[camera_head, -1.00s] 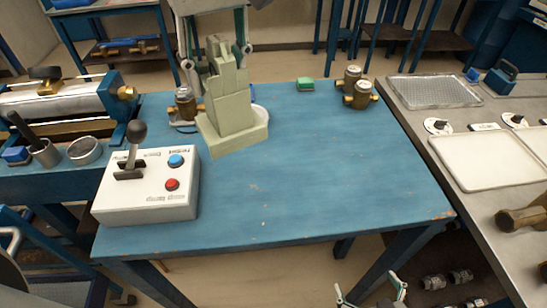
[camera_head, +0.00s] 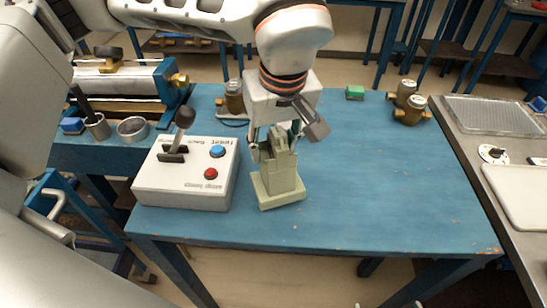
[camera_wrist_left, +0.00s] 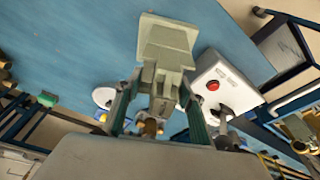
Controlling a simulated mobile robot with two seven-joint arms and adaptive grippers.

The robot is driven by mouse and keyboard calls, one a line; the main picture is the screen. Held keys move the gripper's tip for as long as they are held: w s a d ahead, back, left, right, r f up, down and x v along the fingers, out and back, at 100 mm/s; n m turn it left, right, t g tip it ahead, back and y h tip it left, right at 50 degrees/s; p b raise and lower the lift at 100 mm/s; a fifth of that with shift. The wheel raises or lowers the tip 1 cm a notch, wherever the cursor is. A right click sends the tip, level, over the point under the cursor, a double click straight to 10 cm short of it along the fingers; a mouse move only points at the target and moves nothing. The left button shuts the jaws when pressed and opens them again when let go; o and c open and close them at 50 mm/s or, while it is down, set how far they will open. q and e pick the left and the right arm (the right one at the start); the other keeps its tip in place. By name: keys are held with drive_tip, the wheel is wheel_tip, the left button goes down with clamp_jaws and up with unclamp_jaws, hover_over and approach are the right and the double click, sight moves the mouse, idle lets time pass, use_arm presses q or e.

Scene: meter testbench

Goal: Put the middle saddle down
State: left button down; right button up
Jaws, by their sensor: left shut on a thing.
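The middle saddle is a pale green stepped block (camera_head: 278,180) on a flat square base. It is upright in the head view, over the blue table just right of the white control box. My left gripper (camera_head: 275,143) comes down from above and is shut on its narrow upper part. In the left wrist view the saddle (camera_wrist_left: 166,45) sits between the two fingers (camera_wrist_left: 160,92), its base pointing away from the palm. I cannot tell whether the base touches the table. Only a tip of my right gripper (camera_head: 413,304) shows at the bottom edge.
The control box (camera_head: 185,185) has a black lever, a blue button and a red button. Brass meters (camera_head: 408,104) and a small green block (camera_head: 355,92) stand at the table's back. Another meter (camera_head: 233,100) is behind my left wrist. The table's right part (camera_head: 400,180) is clear.

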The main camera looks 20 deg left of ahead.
sight(278, 130)
use_arm(q)
drive_tip(key=shift+s+d+x, duration=0.1)
drive_tip(key=shift+s+x, duration=0.05)
drive_tip(key=shift+x, duration=0.75)
drive_tip(key=shift+s+d+x, duration=0.15)
drive_tip(key=shift+x, duration=0.7)
drive_tip(key=shift+f, duration=0.15)
drive_tip(key=c, duration=1.3)
unclamp_jaws()
drive_tip(key=shift+f, duration=0.1)
drive_tip(key=v, duration=1.2)
